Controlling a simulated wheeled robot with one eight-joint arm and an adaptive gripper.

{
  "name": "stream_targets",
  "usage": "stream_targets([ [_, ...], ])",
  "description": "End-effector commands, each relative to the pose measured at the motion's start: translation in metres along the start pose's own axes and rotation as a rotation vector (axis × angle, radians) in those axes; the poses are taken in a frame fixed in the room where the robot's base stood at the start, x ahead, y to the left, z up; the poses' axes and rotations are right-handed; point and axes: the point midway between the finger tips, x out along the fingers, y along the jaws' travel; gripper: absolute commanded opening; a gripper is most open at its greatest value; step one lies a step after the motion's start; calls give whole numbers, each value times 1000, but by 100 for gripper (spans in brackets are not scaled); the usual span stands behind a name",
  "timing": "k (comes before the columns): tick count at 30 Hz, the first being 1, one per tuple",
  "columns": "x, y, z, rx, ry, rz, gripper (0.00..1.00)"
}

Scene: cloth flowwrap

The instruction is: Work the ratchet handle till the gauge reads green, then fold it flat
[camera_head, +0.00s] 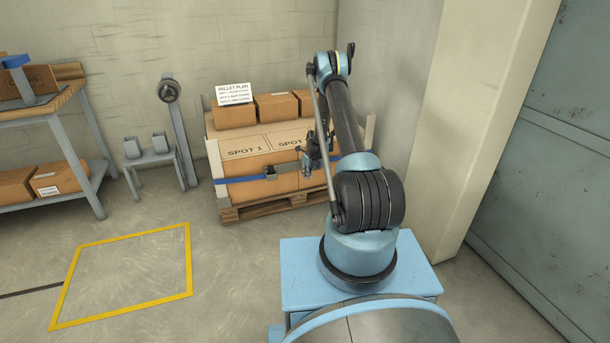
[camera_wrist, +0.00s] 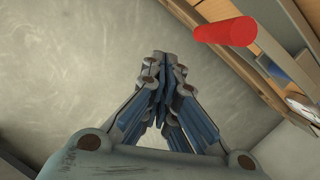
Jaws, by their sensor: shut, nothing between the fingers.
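A blue strap (camera_head: 236,179) runs across the front of the boxes on the pallet. A small ratchet buckle (camera_head: 270,173) sits on it. In the wrist view a red cylinder (camera_wrist: 225,32), which looks like a handle grip, sticks out at the upper right. My gripper (camera_head: 306,168) is in front of the right part of the load, right of the buckle. In the wrist view my gripper (camera_wrist: 166,60) has its fingers together with nothing between them, below and left of the red grip and apart from it. I cannot make out the gauge or its colour.
The boxes stand on a wooden pallet (camera_head: 262,210) with a PALLET PLAN sign (camera_head: 233,94) on top. A workbench (camera_head: 45,108) and a small grey stand (camera_head: 152,160) are at left. A yellow-outlined floor square (camera_head: 190,262) is empty. A wall stands close at right.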

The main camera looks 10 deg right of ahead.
Motion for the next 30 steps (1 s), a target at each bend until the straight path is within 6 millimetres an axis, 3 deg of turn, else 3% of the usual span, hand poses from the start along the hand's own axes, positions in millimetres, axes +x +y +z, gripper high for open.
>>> stream_targets([
  [12,-65,6,2,2,0,-1,0],
  [23,-96,10,3,4,-1,-1,0],
  [30,-102,-19,-30,116,-94,-37,0],
])
